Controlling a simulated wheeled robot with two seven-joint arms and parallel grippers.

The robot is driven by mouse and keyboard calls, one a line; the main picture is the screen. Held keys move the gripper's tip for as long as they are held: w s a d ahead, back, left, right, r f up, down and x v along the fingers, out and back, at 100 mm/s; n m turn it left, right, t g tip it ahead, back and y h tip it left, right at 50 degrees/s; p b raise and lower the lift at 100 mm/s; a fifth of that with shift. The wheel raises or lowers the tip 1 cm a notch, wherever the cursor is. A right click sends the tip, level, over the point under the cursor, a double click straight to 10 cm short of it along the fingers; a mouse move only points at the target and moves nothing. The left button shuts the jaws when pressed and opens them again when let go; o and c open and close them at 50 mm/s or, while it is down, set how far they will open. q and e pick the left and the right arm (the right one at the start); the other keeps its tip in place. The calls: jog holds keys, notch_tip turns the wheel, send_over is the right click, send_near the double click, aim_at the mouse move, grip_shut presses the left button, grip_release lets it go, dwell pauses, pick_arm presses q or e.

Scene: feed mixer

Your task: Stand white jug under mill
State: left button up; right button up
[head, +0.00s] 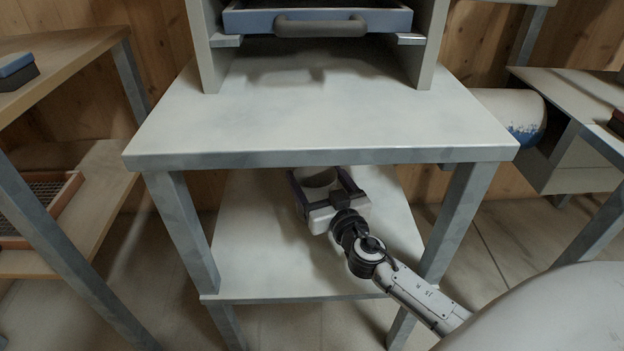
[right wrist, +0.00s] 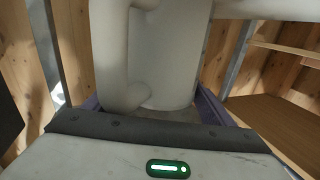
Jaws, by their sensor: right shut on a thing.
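The white jug (head: 319,181) is below the tabletop and above the lower shelf (head: 250,245) of the middle stand; the table edge hides its top. My right gripper (head: 322,177) is shut on the jug, one finger on each side. In the right wrist view the jug (right wrist: 165,60) looks upright, its handle (right wrist: 118,60) facing me, between the purple fingers. Whether its base touches the shelf cannot be told. A grey housing with a blue drawer (head: 320,20) stands on the tabletop; it may be the mill, its upper part out of frame. My left gripper is not in view.
The tabletop (head: 310,130) has a bare front area. Its front edge and legs frame the opening around my right arm. A wooden bench (head: 70,60) with a blue-topped block stands left. A white cylinder with blue marks (head: 505,110) juts out at right.

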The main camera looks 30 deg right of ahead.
jog(key=shift+f, duration=0.1)
jog(key=o, duration=1.4)
jog(key=v, duration=1.2)
jog(key=shift+r, duration=0.2)
